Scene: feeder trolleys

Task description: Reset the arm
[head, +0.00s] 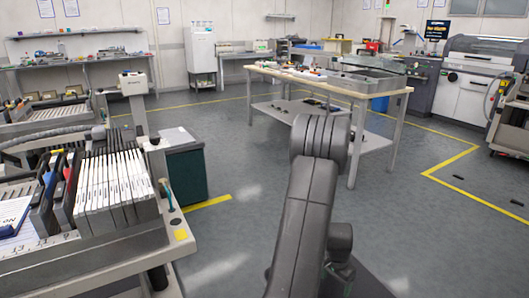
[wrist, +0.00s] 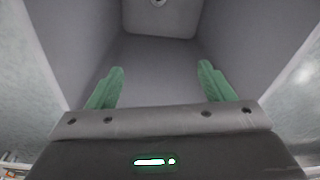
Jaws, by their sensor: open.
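My arm (head: 306,205) rises in the middle of the head view, with its rounded joint (head: 321,137) at the top. My gripper is not seen in the head view. In the wrist view my gripper (wrist: 160,85) has its two green fingers wide apart with nothing between them. Behind the fingers in the wrist view are plain grey surfaces, close by; I cannot tell for sure what they belong to.
A feeder trolley (head: 165,240) holding a row of white and dark feeders (head: 112,190) stands at left. A dark green bin (head: 187,165) is beside it. A workbench (head: 390,88) stands behind my arm. Floor (head: 430,230) at right is mostly clear.

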